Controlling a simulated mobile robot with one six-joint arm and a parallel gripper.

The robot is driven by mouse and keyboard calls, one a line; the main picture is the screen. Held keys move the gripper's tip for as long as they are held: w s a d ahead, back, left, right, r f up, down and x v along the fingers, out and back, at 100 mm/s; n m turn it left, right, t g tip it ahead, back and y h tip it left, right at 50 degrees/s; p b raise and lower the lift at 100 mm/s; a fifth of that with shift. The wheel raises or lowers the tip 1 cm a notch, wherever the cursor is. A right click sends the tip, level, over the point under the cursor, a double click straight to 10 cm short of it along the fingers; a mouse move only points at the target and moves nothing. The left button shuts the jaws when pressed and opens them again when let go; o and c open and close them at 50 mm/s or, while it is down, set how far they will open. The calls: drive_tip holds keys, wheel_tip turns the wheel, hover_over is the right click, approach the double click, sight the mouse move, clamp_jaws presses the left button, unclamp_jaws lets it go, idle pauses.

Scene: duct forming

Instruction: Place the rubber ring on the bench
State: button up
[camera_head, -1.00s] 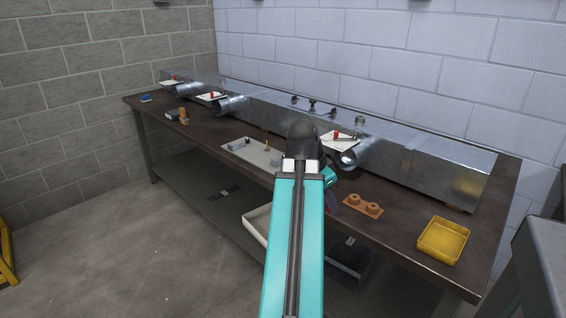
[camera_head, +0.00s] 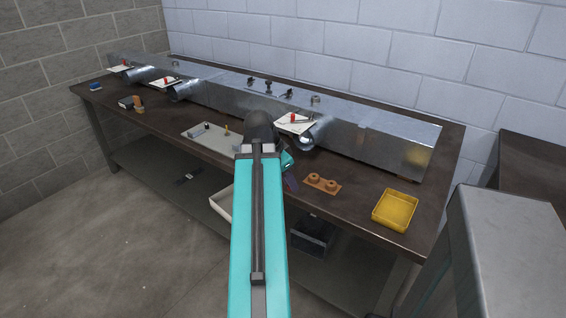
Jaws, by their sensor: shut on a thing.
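My arm reaches forward over the bench (camera_head: 350,206). My gripper (camera_head: 291,181) is only partly in view past the dark end of the arm, low over the bench's front edge and left of a brown block. It is shut, and what it holds is mostly hidden by the gripper and arm. No rubber ring can be made out clearly. The dark bench top is bare between the brown block and the yellow tray.
A brown block with two round knobs (camera_head: 322,183) and a yellow tray (camera_head: 395,210) stand on the right. A long metal duct (camera_head: 385,145) runs along the back. A pale tray (camera_head: 212,142) lies left of the arm. A grey cabinet (camera_head: 510,240) stands at the right.

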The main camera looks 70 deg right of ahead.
drive_tip(key=p, duration=0.6)
drive_tip(key=shift+w+d, duration=0.2)
drive_tip(key=shift+d, duration=0.1)
drive_tip(key=shift+w+d+f+p, duration=0.4)
drive_tip(key=shift+w+d, duration=0.6)
drive_tip(key=shift+d, duration=1)
drive_tip(key=shift+w+d+f+p, duration=0.1)
drive_tip(key=shift+w+d+p, duration=0.7)
drive_tip(key=shift+d, duration=1.2)
drive_tip(key=shift+w+d+f+p, duration=0.25)
drive_tip(key=shift+w+d, duration=0.95)
drive_tip(key=shift+d, duration=0.8)
drive_tip(key=shift+f, duration=0.1)
drive_tip(key=shift+f+p, duration=0.6)
drive_tip(key=shift+f, duration=1.05)
drive_tip(key=shift+f, duration=0.15)
drive_tip(key=o, duration=1)
